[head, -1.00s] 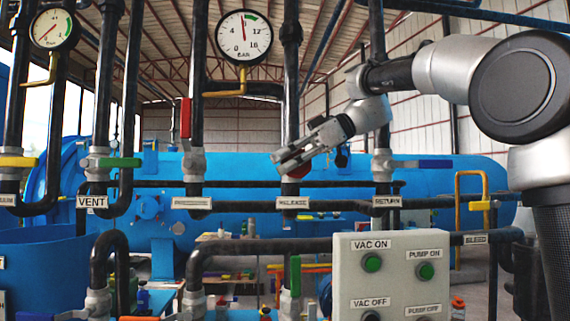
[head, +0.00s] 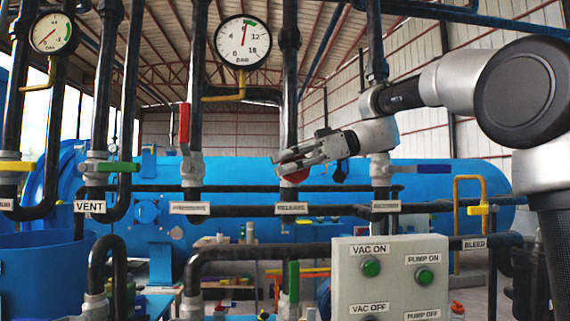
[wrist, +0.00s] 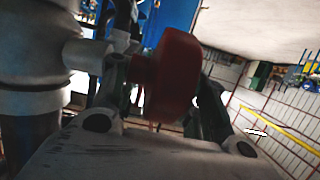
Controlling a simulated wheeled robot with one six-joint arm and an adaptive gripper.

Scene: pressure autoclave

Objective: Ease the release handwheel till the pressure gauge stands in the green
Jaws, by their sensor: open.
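The pressure gauge (head: 243,42) is a round white dial on a yellow stem at the top of the head view. Its red needle points just right of straight up, close to the short green band; whether it is inside the band is too small to tell. The red release handwheel (head: 297,175) is above the RELEASE label (head: 291,208), mostly hidden behind my gripper (head: 288,163). In the wrist view the handwheel (wrist: 177,78) stands between the two fingers of my open gripper (wrist: 160,75). Contact cannot be told.
A second gauge (head: 54,33) hangs at upper left. A red lever (head: 184,123) stands on the pipe left of the release pipe, and a blue-handled valve (head: 420,168) is at right. A button box (head: 389,277) stands below in front. Dark pipes run close around my gripper.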

